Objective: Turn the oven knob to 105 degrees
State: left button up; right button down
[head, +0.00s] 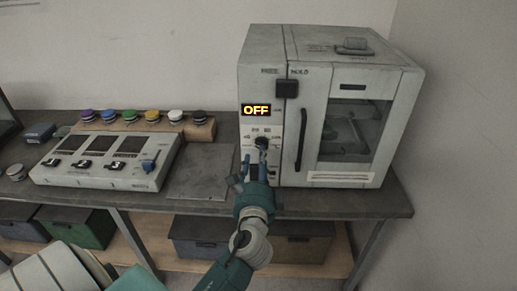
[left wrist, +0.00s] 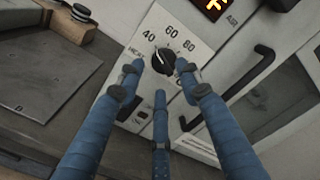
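The oven (head: 330,110) is a light grey box standing at the right end of the bench. Its display (head: 256,110) reads OFF in yellow. The black oven knob (head: 261,142) is on the front panel below the display. The left wrist view shows the knob (left wrist: 163,60) close up, with 40, 60 and 80 printed around it. My left gripper (head: 256,160) is in front of the knob. In the left wrist view its blue fingers (left wrist: 162,74) are spread, one on each side of the knob and one below, with visible gaps. My right gripper is not in view.
A black door handle (head: 301,138) stands out right of the knob. A control box (head: 105,160) and a row of coloured buttons (head: 145,119) are on the bench (head: 330,203) to the left. A bare flat plate (head: 203,170) lies between them and the oven.

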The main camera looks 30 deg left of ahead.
aim_at(261, 144)
pick_arm(q)
jog(key=shift+p+x, duration=0.35)
jog(key=shift+x, duration=1.95)
jog(key=shift+d, duration=0.15)
jog(key=shift+c, duration=0.3)
grip_shut()
